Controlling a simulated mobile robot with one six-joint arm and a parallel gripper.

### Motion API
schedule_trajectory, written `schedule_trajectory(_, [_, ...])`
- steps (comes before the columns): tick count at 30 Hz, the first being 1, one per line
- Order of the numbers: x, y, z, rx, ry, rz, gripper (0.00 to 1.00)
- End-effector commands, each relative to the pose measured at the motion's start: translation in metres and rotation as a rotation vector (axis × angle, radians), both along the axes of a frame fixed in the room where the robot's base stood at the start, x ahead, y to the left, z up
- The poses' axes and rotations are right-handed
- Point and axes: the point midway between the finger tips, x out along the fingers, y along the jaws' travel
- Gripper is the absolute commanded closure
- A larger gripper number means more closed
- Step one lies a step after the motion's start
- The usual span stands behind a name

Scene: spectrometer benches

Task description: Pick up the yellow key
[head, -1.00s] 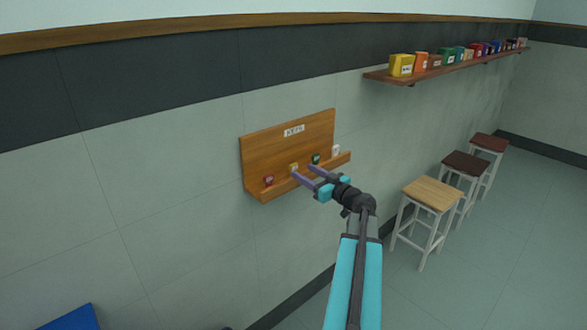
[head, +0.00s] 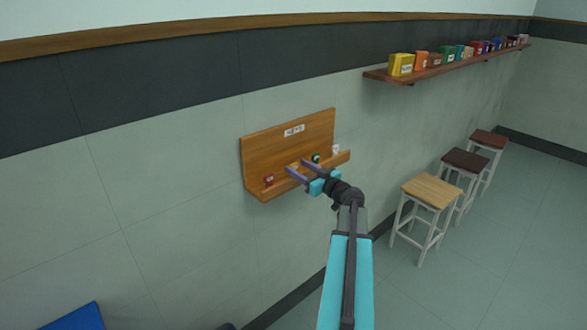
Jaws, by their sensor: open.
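The wooden key board (head: 262,155) with a "KEYS" label hangs on the wall, with a small ledge along its bottom. The yellow key (head: 294,166) sits at this ledge between a red key (head: 268,180) and a green key (head: 315,158). It is small and partly hidden by my fingers. My gripper (head: 297,167) is open, its two purple fingers pointing at the board with the tips on either side of the yellow key in this view. I cannot tell whether they touch it.
A white key (head: 336,149) sits at the right end of the ledge. A wall shelf (head: 420,75) with several coloured boxes is at upper right. Stools (head: 432,190) stand along the wall at right. A blue thing (head: 76,318) shows at lower left.

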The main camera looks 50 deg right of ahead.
Motion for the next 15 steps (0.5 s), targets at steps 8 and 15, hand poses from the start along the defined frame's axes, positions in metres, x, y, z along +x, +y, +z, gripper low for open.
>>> schedule_trajectory(8, [0.026,-0.003,0.003,0.000,0.001,0.001,0.48])
schedule_trajectory(15, [0.032,-0.003,0.001,0.000,0.000,0.000,0.48])
